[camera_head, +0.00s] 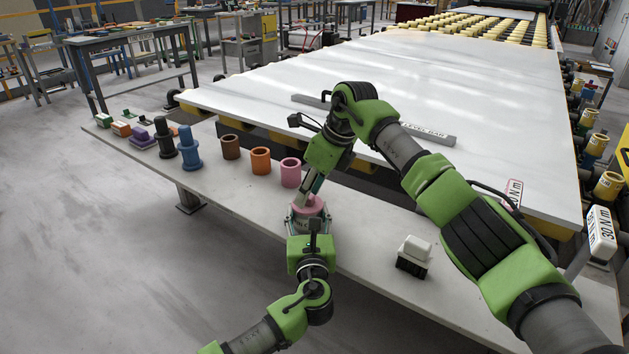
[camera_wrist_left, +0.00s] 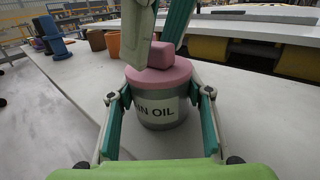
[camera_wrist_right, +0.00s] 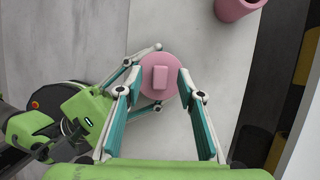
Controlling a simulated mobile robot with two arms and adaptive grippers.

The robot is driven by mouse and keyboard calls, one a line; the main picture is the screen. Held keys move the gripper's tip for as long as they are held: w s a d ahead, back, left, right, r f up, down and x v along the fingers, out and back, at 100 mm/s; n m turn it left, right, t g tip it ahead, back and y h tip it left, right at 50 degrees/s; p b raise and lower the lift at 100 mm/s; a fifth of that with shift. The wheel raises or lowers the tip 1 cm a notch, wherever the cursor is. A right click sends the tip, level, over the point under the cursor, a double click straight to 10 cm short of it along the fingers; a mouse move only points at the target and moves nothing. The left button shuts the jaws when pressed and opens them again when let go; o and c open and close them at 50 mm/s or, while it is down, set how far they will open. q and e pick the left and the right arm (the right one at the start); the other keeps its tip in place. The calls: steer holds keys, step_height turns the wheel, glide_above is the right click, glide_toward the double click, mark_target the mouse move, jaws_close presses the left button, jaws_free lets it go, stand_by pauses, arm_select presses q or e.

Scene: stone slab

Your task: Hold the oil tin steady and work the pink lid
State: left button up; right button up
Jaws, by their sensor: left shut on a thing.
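The oil tin (camera_wrist_left: 150,111), grey with a white label reading "OIL", stands upright on the bench. Its pink lid (camera_wrist_left: 165,75) sits on top with a raised pink block knob (camera_wrist_right: 160,77). The tin is partly hidden by my arms in the head view. My left gripper (camera_wrist_left: 158,98) is shut on the tin, one finger along each side. My right gripper (camera_wrist_right: 160,73) is over the lid from above, its fingers apart on either side of the knob, with gaps visible. In the head view the lid (camera_head: 310,206) shows just below the right gripper.
Pink (camera_head: 291,172), orange (camera_head: 261,160) and brown (camera_head: 230,147) cups stand left of the tin, with blue (camera_head: 190,149) and black bottle shapes beyond. A white-topped brush (camera_head: 414,251) lies to the right. A large pale slab (camera_head: 400,80) with a level bar borders the bench behind.

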steer(key=shift+f, duration=0.15)
jaws_close()
steer(key=c, duration=0.7)
jaws_free()
steer(key=shift+c, duration=0.2)
jaws_close()
steer(key=shift+r, duration=4.05)
arm_select(q)
steer(key=o, duration=1.7)
steer(key=shift+c, duration=0.2)
